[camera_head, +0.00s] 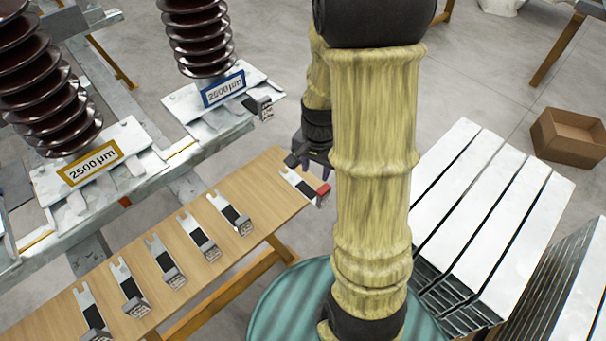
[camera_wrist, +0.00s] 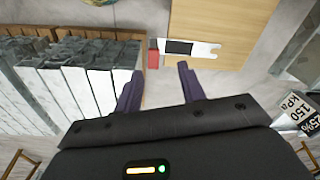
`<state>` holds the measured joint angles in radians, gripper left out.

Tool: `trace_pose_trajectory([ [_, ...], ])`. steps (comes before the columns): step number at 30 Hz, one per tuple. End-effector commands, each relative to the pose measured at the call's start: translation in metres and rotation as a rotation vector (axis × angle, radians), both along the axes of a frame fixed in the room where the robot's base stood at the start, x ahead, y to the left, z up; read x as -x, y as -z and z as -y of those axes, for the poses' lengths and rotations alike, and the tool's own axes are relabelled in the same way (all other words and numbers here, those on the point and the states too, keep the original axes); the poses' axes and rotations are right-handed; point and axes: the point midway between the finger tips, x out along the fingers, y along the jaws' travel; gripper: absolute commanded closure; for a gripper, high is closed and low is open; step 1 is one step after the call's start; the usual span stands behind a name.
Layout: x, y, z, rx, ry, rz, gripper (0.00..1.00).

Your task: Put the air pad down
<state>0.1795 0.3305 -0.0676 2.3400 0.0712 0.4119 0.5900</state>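The air pad (camera_head: 303,186) is a forked pale plate with a black patch and a red end block. It lies at the right end of the wooden table (camera_head: 260,180). In the wrist view the air pad (camera_wrist: 200,49) lies on the table, its red block at the table's edge. My gripper (camera_wrist: 160,72) is open, with its two purple fingers apart and nothing between them. The red block is just beyond the fingertips. In the head view my gripper (camera_head: 314,164) is partly hidden behind my arm, close beside the pad.
Several similar pads with grey blocks (camera_head: 199,238) lie in a row along the table. Brown ribbed insulators (camera_head: 195,35) stand on a metal frame with 2500 µm labels. Stacked white panels (camera_head: 490,200) stand right, and a cardboard box (camera_head: 568,135) sits on the floor.

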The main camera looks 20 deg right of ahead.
Motion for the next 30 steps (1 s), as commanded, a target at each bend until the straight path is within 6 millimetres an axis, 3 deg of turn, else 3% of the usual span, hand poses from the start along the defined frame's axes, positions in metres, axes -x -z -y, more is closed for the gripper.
trace_pose_trajectory([
  [6,0.031,-0.044,-0.058,0.068,-0.578,0.109,0.6],
  [11,0.05,-0.058,-0.079,0.114,-0.846,0.151,0.6],
  [23,0.052,-0.063,-0.081,0.123,-0.893,0.156,0.6],
  [30,0.052,-0.103,-0.081,0.123,-0.891,0.156,0.6],
])
